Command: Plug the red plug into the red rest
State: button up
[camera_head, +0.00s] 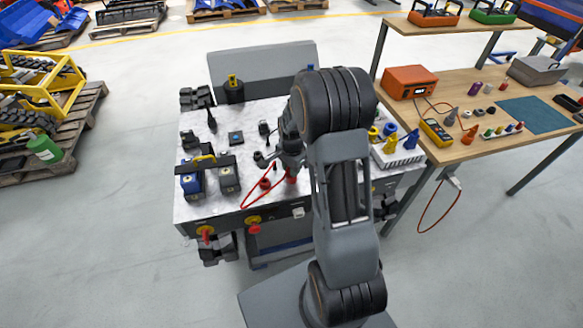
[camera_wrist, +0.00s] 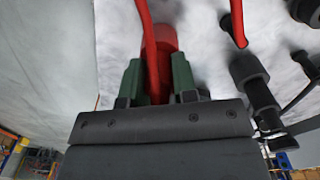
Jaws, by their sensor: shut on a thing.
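In the wrist view the red plug (camera_wrist: 164,38) is between the two green fingertips of my gripper (camera_wrist: 158,72), which is shut on it. A red cable (camera_wrist: 144,14) runs across the plug in that view. In the head view my gripper (camera_head: 291,162) is over the pale top of the cart, with a red piece (camera_head: 291,178) just under it. A second small red piece (camera_head: 265,183) stands on the top to the left; I cannot tell whether it is the red rest. A red cable (camera_head: 250,203) loops near the front edge.
Blue and grey battery-like blocks (camera_head: 228,180) stand at left on the cart. A black cup (camera_head: 234,92) is at the back. A white rack (camera_head: 398,155) with blue and yellow pieces is at right. A wooden bench (camera_head: 470,145) stands beyond it. Dark fittings (camera_wrist: 252,85) lie close right in the wrist view.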

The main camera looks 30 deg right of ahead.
jog(key=o, duration=1)
jog(key=shift+r, duration=0.1)
notch_tip(320, 180, up, 14)
jog(key=shift+f, duration=0.15)
jog(key=shift+s+f+n, duration=0.1)
jog(key=shift+f+n, duration=0.2)
jog(key=shift+n, duration=0.7)
jog(key=s+a+r+n+t, duration=0.1)
jog(key=s+a+r+n, duration=0.1)
jog(key=s+a+n, duration=0.1)
jog(key=s+a+r+n+t, duration=0.1)
jog(key=s+a+n, duration=0.2)
jog(key=s+n, duration=0.2)
jog(key=s+a+r+n+t, duration=0.1)
jog(key=s+a+r+n, duration=0.1)
jog(key=s, duration=0.6)
jog(key=shift+a+r+n+t, duration=0.2)
jog(key=shift+a+n, duration=0.25)
jog(key=shift+n, duration=0.2)
jog(key=shift+a+r+n+t, duration=0.1)
jog(key=shift+a+n+t, duration=0.1)
jog(key=shift+a+n, duration=0.35)
